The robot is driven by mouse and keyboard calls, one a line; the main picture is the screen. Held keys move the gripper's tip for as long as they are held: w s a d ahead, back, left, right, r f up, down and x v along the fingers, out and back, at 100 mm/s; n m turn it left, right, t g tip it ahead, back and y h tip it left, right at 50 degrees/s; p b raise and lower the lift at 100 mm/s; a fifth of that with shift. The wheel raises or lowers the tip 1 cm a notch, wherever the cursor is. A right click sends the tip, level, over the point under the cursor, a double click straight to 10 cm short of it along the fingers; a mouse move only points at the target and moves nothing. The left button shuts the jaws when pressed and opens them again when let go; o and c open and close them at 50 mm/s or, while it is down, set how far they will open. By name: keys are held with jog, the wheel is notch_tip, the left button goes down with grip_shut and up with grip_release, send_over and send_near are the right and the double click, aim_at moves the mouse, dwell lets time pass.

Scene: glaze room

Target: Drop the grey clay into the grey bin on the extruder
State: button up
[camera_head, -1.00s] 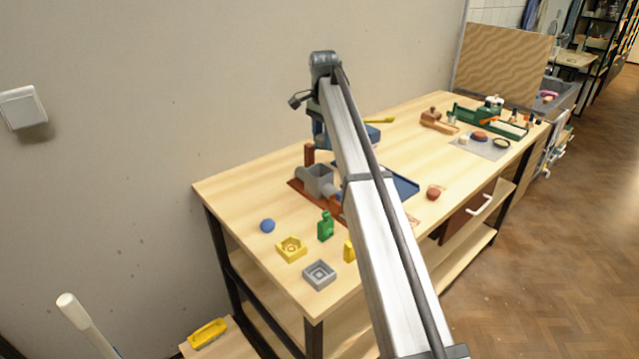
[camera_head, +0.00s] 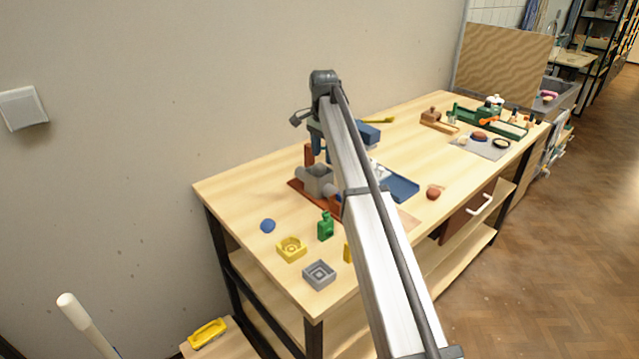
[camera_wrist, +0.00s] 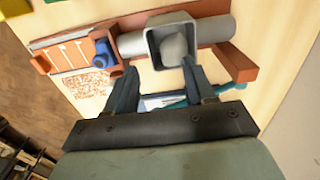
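The extruder lies on the table with a grey bin (camera_head: 312,186) on top; the bin also shows in the wrist view (camera_wrist: 154,42). The grey clay (camera_wrist: 174,48) is a rounded lump seen inside the square bin opening in the wrist view. My gripper (camera_wrist: 158,72) is open, its two dark fingers spread apart just beside the near side of the bin. Nothing shows between the fingertips. In the head view my arm hides part of the extruder, and the clay cannot be made out.
A blue ball (camera_head: 267,226), yellow mould (camera_head: 291,249), grey mould (camera_head: 319,274) and green bottle (camera_head: 325,227) stand at the near table end. A blue tray (camera_head: 402,188) and reddish lump (camera_head: 433,192) lie right of my arm.

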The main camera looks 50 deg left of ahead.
jog(key=shift+o, duration=1.3)
notch_tip(320, 180, up, 14)
jog(key=shift+f, duration=0.1)
